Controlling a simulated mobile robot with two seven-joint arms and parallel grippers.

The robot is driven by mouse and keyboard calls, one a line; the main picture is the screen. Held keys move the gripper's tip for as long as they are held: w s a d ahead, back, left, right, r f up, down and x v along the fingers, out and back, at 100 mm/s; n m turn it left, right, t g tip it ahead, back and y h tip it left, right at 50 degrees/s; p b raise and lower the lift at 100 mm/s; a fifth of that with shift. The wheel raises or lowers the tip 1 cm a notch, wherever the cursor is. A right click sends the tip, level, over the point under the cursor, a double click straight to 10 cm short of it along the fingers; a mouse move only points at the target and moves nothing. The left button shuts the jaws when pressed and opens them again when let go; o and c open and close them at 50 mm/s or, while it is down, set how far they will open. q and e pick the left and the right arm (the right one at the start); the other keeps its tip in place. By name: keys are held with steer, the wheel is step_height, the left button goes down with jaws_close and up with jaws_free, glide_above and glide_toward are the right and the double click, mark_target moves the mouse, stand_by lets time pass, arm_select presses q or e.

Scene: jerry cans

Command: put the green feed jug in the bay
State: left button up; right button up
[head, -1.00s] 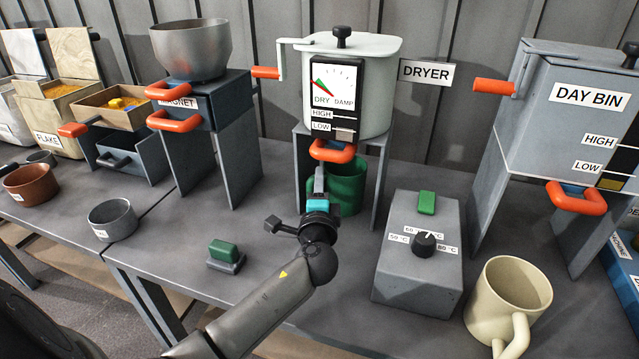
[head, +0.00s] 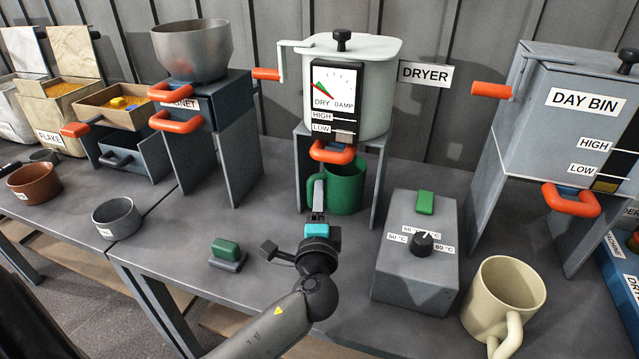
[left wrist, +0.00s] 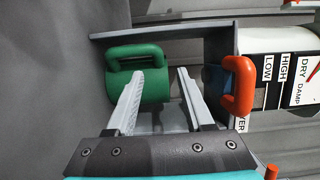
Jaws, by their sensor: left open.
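The green feed jug (head: 346,188) stands upright under the dryer (head: 375,95), between the legs of its stand and below the orange handle. In the left wrist view the green jug (left wrist: 152,87) shows with its handle beyond the left finger. My left gripper (head: 318,198) is open in front of the jug, beside its handle. In the left wrist view my left gripper's fingers (left wrist: 160,80) are apart with nothing clamped between them; whether a finger touches the jug I cannot tell. My right gripper is not in view.
A grey control box (head: 415,255) with a knob stands right of my left arm. A cream mug (head: 495,290) is at the front right, below the day bin (head: 560,130). A small green-topped block (head: 226,252) lies left of my arm. Bare tabletop (head: 180,265) lies at the front left.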

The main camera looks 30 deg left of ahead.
arm_select(q)
steer(key=v, duration=0.5)
steer(key=shift+s+d+p, duration=0.15)
steer(key=shift+s+p, duration=0.2)
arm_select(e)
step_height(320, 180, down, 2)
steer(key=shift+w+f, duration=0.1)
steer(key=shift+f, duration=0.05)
